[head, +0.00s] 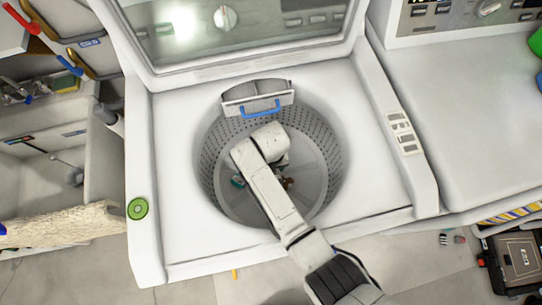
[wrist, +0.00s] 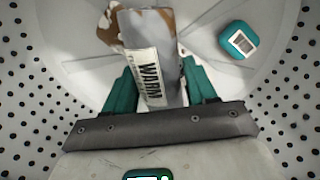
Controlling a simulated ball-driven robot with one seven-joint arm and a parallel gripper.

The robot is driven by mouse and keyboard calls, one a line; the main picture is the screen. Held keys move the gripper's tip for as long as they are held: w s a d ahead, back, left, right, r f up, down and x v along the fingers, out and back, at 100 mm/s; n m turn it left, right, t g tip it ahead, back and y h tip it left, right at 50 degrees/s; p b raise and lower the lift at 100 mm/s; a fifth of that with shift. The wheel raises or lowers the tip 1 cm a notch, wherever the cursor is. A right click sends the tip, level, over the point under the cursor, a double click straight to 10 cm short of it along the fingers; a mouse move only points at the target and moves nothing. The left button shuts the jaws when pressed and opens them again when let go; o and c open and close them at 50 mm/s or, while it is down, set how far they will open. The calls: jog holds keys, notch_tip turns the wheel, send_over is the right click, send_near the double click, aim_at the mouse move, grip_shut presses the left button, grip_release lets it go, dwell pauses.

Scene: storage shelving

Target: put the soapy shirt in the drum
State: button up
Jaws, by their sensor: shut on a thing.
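The drum (head: 322,150) is a perforated grey tub inside an open top-loading washer. My arm reaches down into it, and my gripper is mostly hidden behind the arm in the head view. In the wrist view, my gripper (wrist: 160,92) has teal fingers shut on a grey, white and brown item (wrist: 150,60) lettered "WARN". The item is inside the drum, above or at its floor; I cannot tell whether it touches. It does not clearly look like a shirt, and no other shirt is seen. Brown bits (head: 287,182) show beside the arm in the head view.
A small teal block with a white label (wrist: 238,40) lies on the drum floor. The washer lid (head: 235,30) stands open behind. A bracket with a blue handle (head: 260,108) sits at the drum's back rim. Another machine (head: 470,110) stands right, a sink (head: 50,180) left.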

jog(key=shift+f, duration=0.1)
jog(key=shift+f, duration=0.25)
jog(key=o, duration=1.1)
jog(key=shift+o, duration=0.2)
notch_tip(320, 180, up, 13)
jog(key=shift+f+p, duration=0.15)
jog(key=shift+p, duration=0.15)
